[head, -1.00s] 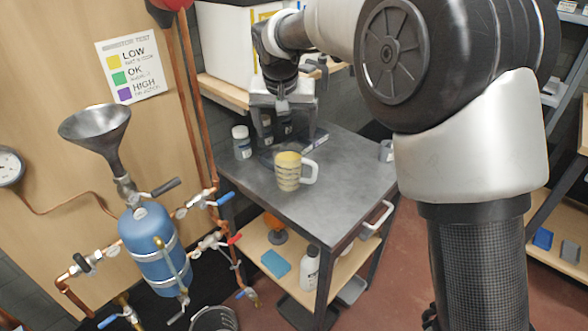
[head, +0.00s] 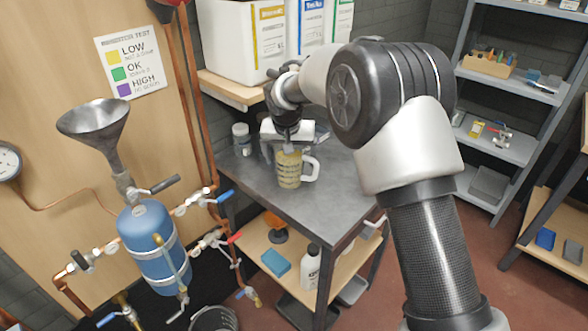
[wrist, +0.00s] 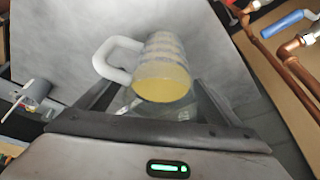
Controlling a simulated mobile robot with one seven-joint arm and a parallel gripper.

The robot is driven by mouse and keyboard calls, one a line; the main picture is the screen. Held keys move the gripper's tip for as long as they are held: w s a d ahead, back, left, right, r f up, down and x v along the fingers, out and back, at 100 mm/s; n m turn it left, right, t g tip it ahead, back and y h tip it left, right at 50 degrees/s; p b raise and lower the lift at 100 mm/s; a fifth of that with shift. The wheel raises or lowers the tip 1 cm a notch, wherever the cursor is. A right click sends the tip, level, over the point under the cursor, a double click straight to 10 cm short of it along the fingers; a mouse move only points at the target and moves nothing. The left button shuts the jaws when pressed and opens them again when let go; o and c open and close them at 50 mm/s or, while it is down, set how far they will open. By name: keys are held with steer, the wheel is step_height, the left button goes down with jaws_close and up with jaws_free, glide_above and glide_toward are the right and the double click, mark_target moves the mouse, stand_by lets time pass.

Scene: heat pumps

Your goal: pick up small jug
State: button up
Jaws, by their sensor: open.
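The small jug (head: 289,174) is pale yellow with grey bands and a white handle at its right. It stands upright on the grey cart top (head: 335,195). My gripper (head: 288,148) is pointing down at the jug's top in the head view and hides part of its rim. In the wrist view the jug (wrist: 163,75) shows its yellow top between my two open fingers (wrist: 158,88), with the handle to the left. I cannot tell how far down the fingers reach beside it, and no grip on it shows.
A white-lidded jar (head: 241,140) stands at the cart's back left. My arm covers the cart's right back. A blue tank (head: 153,250) with copper pipes and a funnel (head: 95,125) stands left of the cart. The cart top's front is clear.

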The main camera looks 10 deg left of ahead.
steer(key=shift+w+f, duration=0.1)
steer(key=shift+f, duration=0.15)
steer(key=c, duration=1.3)
steer(key=shift+r, duration=0.1)
steer(key=shift+c, duration=1.2)
steer(key=shift+a+r, duration=0.1)
